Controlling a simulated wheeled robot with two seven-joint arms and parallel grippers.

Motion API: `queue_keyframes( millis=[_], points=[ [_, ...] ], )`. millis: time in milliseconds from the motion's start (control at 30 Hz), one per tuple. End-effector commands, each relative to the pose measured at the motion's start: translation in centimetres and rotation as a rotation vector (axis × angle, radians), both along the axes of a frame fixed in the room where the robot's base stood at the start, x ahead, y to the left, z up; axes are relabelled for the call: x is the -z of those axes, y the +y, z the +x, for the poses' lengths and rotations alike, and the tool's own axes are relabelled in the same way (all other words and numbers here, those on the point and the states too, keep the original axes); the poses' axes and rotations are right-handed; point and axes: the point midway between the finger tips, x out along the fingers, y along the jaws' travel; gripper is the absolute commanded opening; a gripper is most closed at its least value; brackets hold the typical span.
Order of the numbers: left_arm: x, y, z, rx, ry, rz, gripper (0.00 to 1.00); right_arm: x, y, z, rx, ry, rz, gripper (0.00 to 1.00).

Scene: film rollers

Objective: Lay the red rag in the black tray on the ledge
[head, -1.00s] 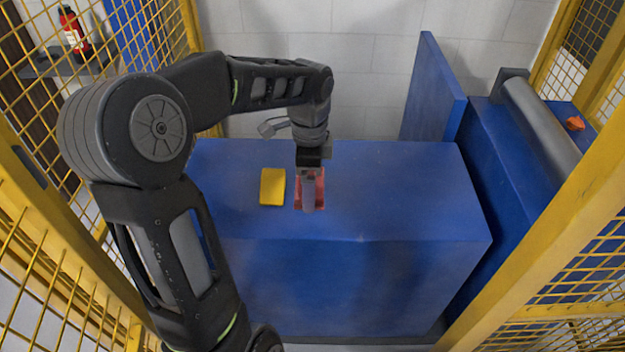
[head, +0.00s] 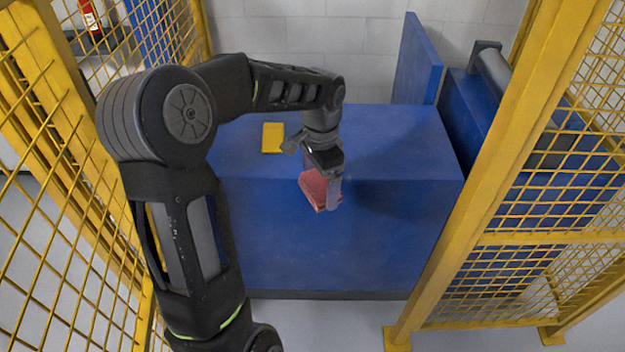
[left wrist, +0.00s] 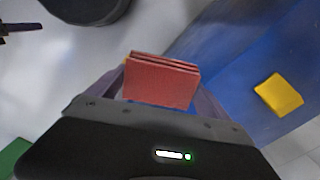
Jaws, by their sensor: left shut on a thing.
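The red rag (head: 313,188), a folded pad, is held in my left gripper (head: 325,194), off the front edge of the blue block's top in the head view. In the left wrist view the rag (left wrist: 160,82) sits between the two fingers, its folded layers showing at the upper edge. My left gripper is shut on it. I cannot make out the black tray in either view now. My right gripper is not in view.
A yellow cloth or pad (head: 273,138) lies on the blue block (head: 395,145). A blue upright panel (head: 418,60) stands behind it, with a roller (head: 495,72) at the right. Yellow mesh fencing (head: 70,180) flanks both sides. A red bottle-like thing (head: 89,20) is at upper left.

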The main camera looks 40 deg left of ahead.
Motion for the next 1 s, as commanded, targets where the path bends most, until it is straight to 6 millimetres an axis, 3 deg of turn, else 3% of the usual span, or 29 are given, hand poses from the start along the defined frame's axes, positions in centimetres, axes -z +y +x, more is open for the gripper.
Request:
queue_keyframes(
  millis=[233,333,500,600,800,1000],
  points=[
    [3.5,-2.2,2.1,-0.210,0.005,0.003,0.45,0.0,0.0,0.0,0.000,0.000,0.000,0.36],
    [5.8,-4.1,3.1,-0.309,0.006,0.005,0.45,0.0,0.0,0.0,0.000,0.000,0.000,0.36],
    [11.5,-10.1,4.2,-0.438,0.005,0.006,0.45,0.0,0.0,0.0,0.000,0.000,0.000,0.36],
    [13.9,-13.2,4.0,-0.442,0.002,0.004,0.45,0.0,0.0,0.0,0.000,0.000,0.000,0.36],
    [16.1,-16.2,3.3,-0.427,0.000,-0.001,0.45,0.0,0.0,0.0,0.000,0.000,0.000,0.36],
    [16.3,-16.5,3.3,-0.426,-0.001,-0.002,0.45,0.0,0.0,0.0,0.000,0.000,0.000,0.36]
  ],
)
